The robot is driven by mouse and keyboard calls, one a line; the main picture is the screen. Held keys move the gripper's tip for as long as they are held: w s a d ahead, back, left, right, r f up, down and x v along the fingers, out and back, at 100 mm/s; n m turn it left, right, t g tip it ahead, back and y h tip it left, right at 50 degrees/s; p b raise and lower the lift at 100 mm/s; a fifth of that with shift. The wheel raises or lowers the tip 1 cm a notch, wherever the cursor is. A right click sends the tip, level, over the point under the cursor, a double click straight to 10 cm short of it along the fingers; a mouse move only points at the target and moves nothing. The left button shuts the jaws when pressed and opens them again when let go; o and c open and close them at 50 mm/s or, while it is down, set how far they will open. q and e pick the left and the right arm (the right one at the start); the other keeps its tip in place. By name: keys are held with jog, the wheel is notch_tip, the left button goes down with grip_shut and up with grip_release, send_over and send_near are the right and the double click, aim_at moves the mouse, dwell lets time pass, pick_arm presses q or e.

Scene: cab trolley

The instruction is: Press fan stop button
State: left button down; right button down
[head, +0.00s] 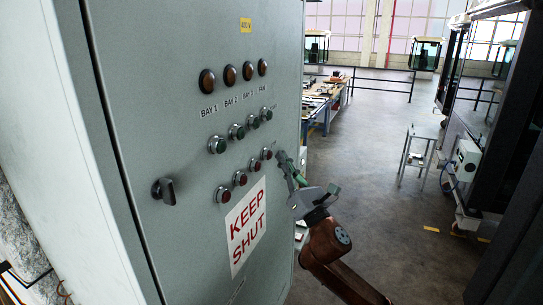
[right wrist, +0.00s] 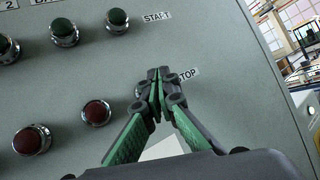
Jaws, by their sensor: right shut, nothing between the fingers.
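The fan stop button (head: 267,153) is the rightmost red button in the lower row on the grey cabinet door, in the column under the FAN lamp (head: 263,67). My right gripper (head: 280,156) is shut and empty, with its green fingers pointing at the door just right of this button. In the right wrist view the shut fingertips (right wrist: 157,76) lie beside the STOP label (right wrist: 189,74) and cover most of the button. A bit of its metal ring seems to show at their left. I cannot tell whether they touch it. My left gripper is not in view.
Other red buttons (head: 240,178) and green start buttons (head: 237,131) sit close by, with a black rotary switch (head: 164,190) at left. A KEEP SHUT sign (head: 246,226) is below. Open floor (head: 370,190) lies right of the cabinet, with a workbench (head: 325,98) behind.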

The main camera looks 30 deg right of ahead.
jog(key=shift+s+d, duration=0.8)
jog(key=shift+s, duration=0.2)
jog(key=shift+s+d, duration=0.8)
jog(key=shift+s, duration=0.15)
